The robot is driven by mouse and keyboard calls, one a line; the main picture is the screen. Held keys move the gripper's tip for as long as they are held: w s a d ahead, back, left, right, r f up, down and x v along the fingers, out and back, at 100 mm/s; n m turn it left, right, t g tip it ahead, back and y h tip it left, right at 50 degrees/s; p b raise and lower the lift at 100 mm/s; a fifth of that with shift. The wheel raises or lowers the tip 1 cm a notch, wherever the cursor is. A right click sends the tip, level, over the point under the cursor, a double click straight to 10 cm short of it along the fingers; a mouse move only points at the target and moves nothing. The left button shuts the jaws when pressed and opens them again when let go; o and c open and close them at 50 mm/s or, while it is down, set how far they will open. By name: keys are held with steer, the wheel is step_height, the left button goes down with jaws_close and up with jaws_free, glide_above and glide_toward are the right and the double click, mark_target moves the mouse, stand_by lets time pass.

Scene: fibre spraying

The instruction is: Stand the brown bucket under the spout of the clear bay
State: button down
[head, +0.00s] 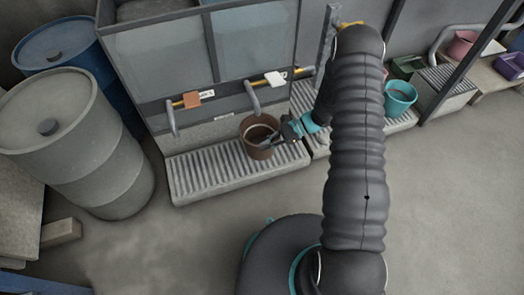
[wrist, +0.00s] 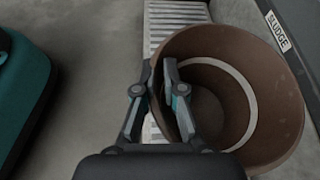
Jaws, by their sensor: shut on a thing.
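The brown bucket (head: 258,151) is upright over the slatted grate, just below and in front of the right spout (head: 252,97), the one by the white tag. Whether its base touches the grate I cannot tell. My gripper (head: 295,130) reaches in from the right and is shut on the bucket's wall. In the wrist view one finger is inside the rim of the bucket (wrist: 280,125) and one outside. A label reading SLUDGE (wrist: 280,32) lies ahead of the bucket, matching the left spout (head: 172,118) side. The label by the right spout is too small to read.
Grey (head: 75,135) and blue (head: 60,45) drums stand at the left. The grate (head: 205,175) runs along the bays. A teal bucket (head: 399,98) stands farther right. Pink and purple containers (head: 510,66) are on a far-right bench. The front floor is clear.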

mark_target(260, 152)
steer(key=shift+w+a+f, duration=0.15)
steer(key=shift+a+f, duration=0.2)
steer(key=shift+a, duration=0.1)
steer(key=shift+f, duration=1.9)
steer(key=shift+f+b, duration=0.15)
steer(key=shift+b, duration=0.15)
steer(key=shift+f, duration=0.1)
steer(key=c, duration=1.3)
jaws_free()
steer(key=shift+o, duration=0.2)
